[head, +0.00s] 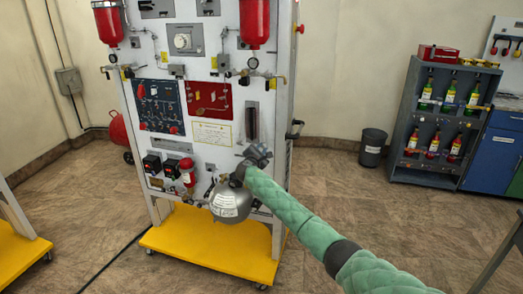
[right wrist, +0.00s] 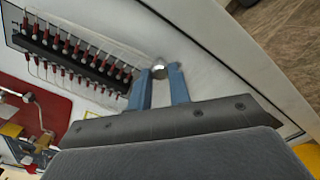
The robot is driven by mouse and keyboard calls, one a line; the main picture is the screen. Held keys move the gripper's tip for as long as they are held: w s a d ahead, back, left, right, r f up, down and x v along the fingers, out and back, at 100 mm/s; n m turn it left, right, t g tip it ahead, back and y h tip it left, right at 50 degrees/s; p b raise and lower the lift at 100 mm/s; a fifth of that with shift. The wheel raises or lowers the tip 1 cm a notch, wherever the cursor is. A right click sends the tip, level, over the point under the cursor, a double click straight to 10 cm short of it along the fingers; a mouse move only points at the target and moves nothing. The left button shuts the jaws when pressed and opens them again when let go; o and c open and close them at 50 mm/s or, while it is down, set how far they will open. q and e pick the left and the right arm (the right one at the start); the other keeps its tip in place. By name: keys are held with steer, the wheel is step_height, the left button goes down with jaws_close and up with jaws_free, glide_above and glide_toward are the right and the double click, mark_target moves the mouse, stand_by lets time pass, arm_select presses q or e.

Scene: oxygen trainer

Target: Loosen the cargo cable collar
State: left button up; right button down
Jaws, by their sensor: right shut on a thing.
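The white trainer panel (head: 218,110) stands upright on a yellow wheeled base. My right gripper (head: 257,154) is at the right part of its front face, below a dark vertical strip; its fingertips are hidden by the hand in the head view. In the right wrist view, the blue fingers (right wrist: 164,84) are shut on a small round silver piece (right wrist: 158,69) at the white panel face. It looks like a cable collar, but no label shows, and I cannot tell whether it is loose. My left gripper is not in view.
A strip with several red-tipped fittings (right wrist: 75,55) runs close to the fingers. A grey round tank (head: 230,203) hangs low on the panel, beside my right forearm. The yellow base (head: 215,250) sticks out in front. A dark bin (head: 372,147) and a bottle rack (head: 440,125) stand farther right.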

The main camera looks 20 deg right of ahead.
steer(key=shift+a+f, duration=0.1)
steer(key=shift+f, duration=0.1)
steer(key=c, duration=1.3)
jaws_free()
steer(key=shift+r, duration=0.1)
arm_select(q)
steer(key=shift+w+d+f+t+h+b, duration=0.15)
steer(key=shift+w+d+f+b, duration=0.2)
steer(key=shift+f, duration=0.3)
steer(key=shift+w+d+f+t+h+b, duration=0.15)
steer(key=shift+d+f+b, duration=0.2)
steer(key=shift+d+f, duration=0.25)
arm_select(e)
steer(key=v, duration=0.7)
steer(key=shift+s+a, duration=0.25)
steer(key=shift+s, duration=0.05)
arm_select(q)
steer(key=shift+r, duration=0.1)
